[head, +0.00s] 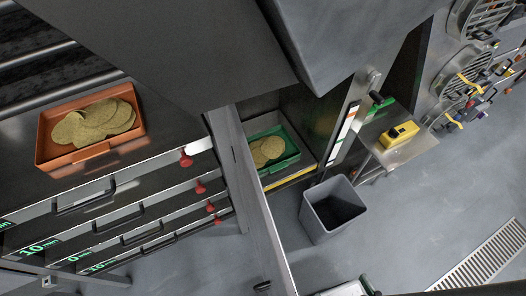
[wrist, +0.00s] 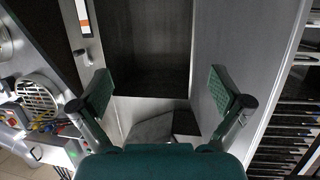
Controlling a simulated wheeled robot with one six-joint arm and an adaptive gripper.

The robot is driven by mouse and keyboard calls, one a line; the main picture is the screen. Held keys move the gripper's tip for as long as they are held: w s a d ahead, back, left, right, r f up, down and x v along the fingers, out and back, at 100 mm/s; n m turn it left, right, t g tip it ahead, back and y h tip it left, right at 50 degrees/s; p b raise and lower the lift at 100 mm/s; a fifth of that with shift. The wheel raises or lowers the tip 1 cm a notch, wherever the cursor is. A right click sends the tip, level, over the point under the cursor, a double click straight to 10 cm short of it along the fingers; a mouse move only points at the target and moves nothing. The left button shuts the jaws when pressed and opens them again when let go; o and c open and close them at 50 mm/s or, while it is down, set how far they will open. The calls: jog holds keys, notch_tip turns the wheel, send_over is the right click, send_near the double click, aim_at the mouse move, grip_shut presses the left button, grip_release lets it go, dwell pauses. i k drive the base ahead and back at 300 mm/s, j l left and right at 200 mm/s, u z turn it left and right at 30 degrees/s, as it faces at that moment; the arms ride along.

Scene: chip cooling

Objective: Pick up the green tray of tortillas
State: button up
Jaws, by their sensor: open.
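The green tray (head: 287,158) holds a few round tortillas (head: 267,151) and sits inside a dark cabinet compartment in the head view. Part of it is hidden behind a grey upright panel. I cannot make out the tray in the wrist view. My gripper (wrist: 161,92) is open and empty in the wrist view, its two green-padded fingers wide apart in front of a dark compartment. The gripper does not show in the head view, so its distance from the tray cannot be told.
An orange tray (head: 139,127) of tortillas rests on a surface at the left, above several drawers with red knobs. A grey bin (head: 320,232) stands on the floor right of the compartment. A yellow device (head: 399,134) lies on a small shelf. Open floor is at the right.

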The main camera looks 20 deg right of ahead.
aim_at(271, 149)
jog(key=i+l+u, duration=0.1)
jog(key=l+u, duration=0.25)
jog(key=l, duration=0.25)
jog(key=l+u, duration=0.35)
jog(key=l, duration=0.2)
jog(key=l+u, duration=0.3)
jog(key=l, duration=0.35)
